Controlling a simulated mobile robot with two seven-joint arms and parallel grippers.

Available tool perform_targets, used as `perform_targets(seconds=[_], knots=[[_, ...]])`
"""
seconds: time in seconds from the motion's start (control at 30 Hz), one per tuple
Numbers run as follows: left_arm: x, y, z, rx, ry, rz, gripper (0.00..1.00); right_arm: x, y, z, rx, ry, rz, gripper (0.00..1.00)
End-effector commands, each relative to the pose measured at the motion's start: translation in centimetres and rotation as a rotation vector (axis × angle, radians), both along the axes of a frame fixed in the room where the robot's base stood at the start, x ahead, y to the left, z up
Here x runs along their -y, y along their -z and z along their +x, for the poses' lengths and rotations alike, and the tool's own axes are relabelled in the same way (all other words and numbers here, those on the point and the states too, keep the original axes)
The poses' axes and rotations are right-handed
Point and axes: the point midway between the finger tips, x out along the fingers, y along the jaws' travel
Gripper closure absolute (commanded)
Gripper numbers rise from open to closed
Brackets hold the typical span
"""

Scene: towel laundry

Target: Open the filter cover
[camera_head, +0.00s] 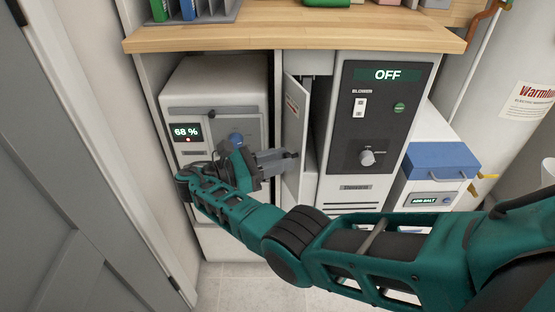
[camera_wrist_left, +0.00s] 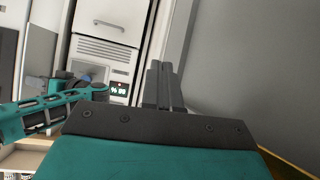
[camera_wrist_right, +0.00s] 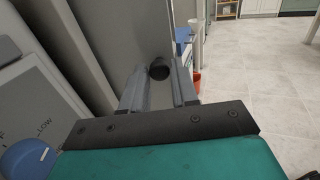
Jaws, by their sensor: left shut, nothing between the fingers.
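A narrow pale panel (camera_head: 296,112) with a small label stands swung outward between the white unit and the dark blower unit. I take it for the filter cover, but cannot be sure. My right gripper (camera_head: 288,159) is in front of its lower part, fingers pointing right. In the right wrist view, my right gripper (camera_wrist_right: 160,88) is open, with a black knob (camera_wrist_right: 158,70) on a grey panel (camera_wrist_right: 125,35) seen between its fingertips. Contact with the knob cannot be told. My left gripper (camera_wrist_left: 164,72) is shut and empty in the left wrist view, outside the head view.
The white unit (camera_head: 215,78) has a 68 % display and a blue dial (camera_head: 236,139). The blower unit (camera_head: 383,125) reads OFF. A wooden counter (camera_head: 300,35) spans above. A blue-lidded salt box (camera_head: 440,160) stands right. A grey door (camera_head: 60,190) closes off the left.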

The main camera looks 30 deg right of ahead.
Motion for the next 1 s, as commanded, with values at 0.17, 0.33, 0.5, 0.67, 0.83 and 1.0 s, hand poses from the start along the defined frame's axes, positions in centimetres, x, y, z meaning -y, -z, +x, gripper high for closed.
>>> perform_targets(seconds=[0.17,0.33,0.5,0.67,0.83,1.0], knots=[[0.0,0.0,0.0,0.000,-0.001,0.001,1.00,0.0,0.0,0.0,0.000,-0.001,0.000,0.53],[-0.1,0.0,0.0,0.000,-0.002,0.000,1.00,0.0,0.0,0.0,0.000,-0.002,0.000,0.50],[-0.1,-0.2,-0.1,-0.002,-0.003,0.000,1.00,0.0,-0.4,0.0,0.001,-0.003,0.001,0.50],[-0.2,-1.4,-0.2,0.000,-0.007,0.001,1.00,0.0,-2.3,0.0,0.003,-0.003,0.000,0.50],[-0.8,-2.8,-0.4,0.004,-0.023,0.008,1.00,-0.1,-5.7,0.0,0.003,-0.002,0.002,0.50],[-1.6,-3.8,-0.6,0.006,-0.036,0.025,1.00,0.0,-9.2,0.0,0.002,-0.002,0.002,0.50]])
